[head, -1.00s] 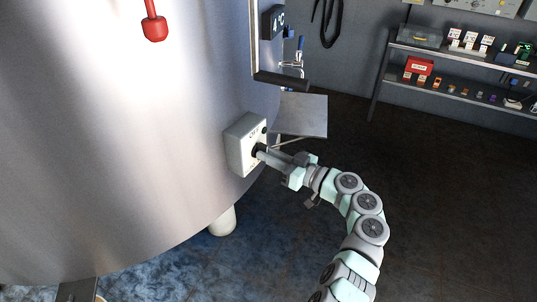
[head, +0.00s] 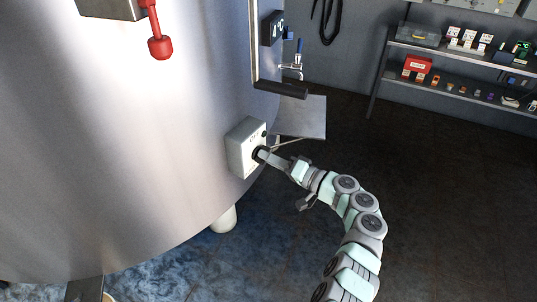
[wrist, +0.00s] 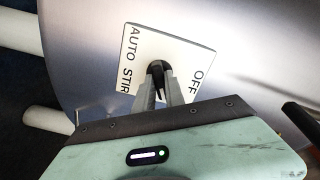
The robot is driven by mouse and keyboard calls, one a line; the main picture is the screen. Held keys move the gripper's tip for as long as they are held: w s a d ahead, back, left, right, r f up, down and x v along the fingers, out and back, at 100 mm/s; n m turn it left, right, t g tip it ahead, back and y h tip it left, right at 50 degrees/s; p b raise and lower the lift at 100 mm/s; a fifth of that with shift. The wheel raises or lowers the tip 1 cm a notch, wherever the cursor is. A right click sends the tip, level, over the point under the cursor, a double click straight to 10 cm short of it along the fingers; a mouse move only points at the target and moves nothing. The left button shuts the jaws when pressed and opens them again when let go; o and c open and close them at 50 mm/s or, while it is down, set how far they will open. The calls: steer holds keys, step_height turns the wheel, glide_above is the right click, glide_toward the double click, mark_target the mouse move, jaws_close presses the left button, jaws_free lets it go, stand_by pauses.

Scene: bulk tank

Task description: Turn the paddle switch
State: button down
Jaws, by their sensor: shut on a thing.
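The paddle switch is a black knob (wrist: 156,68) on a pale switch box (head: 242,150) fixed to the side of the big steel tank. In the wrist view the box face (wrist: 185,47) shows tilted, with "AUTO", "STIR" and "OFF" lettering around the knob. My gripper (head: 263,156) reaches the box from the right. In the wrist view its two fingers (wrist: 158,88) are shut on the black paddle, which they partly hide. The paddle's exact angle is hard to tell.
The steel tank (head: 120,180) fills the left. A red-handled lever (head: 160,47) hangs at its upper front. A metal plate (head: 300,117) and a dark bar (head: 281,88) stick out near the box. Shelves (head: 460,75) with small items stand far right. The floor to the right is clear.

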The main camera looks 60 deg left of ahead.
steer(key=shift+f+m+p, duration=0.1)
steer(key=shift+m+p, duration=1.35)
steer(key=shift+m, duration=2.45)
steer(key=c, duration=1.4)
jaws_free()
steer(key=shift+d, duration=0.1)
steer(key=p+v, duration=0.1)
steer(key=v, duration=0.9)
steer(key=shift+w+d, duration=0.2)
steer(key=shift+d, duration=0.05)
